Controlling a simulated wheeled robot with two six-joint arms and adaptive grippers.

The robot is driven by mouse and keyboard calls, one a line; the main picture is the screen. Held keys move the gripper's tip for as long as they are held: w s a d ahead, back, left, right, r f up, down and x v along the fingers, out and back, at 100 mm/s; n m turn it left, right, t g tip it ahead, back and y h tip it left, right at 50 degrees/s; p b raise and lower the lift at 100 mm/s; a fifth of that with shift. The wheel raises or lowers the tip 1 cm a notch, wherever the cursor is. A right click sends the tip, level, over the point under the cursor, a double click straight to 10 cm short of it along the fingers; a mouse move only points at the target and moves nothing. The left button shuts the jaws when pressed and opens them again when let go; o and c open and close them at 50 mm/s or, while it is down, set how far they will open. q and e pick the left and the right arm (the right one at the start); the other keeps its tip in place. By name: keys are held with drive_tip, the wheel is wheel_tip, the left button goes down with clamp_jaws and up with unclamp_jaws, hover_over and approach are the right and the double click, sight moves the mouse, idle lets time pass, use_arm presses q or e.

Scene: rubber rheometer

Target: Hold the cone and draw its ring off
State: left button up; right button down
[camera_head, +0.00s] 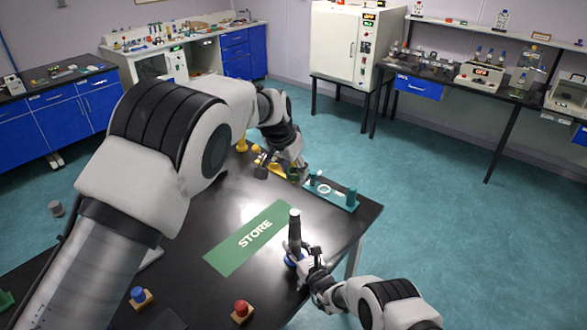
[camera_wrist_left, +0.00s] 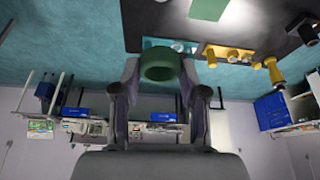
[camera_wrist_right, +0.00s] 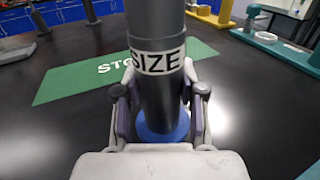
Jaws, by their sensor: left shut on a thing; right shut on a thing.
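A dark grey cone (camera_head: 295,228) stands upright near the table's right edge, with a blue base at its foot. My right gripper (camera_head: 308,266) is shut on it low down. The right wrist view shows the cone (camera_wrist_right: 158,95) between the fingers, with a white SIZE label and the blue base (camera_wrist_right: 161,128) below. No ring shows on the visible part of the cone. My left gripper (camera_head: 284,172) is over the table's far side, apart from the cone. In the left wrist view it is shut on a green ring (camera_wrist_left: 161,66).
A green STORE mat (camera_head: 232,256) lies left of the cone. Beyond it are a teal rack (camera_head: 345,202) with posts and a yellow rack (camera_wrist_left: 228,53) near a yellow cone (camera_wrist_left: 274,70). Red (camera_head: 241,309) and blue (camera_head: 138,296) knobs stand at the near side.

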drive_tip(key=c, duration=0.6)
unclamp_jaws()
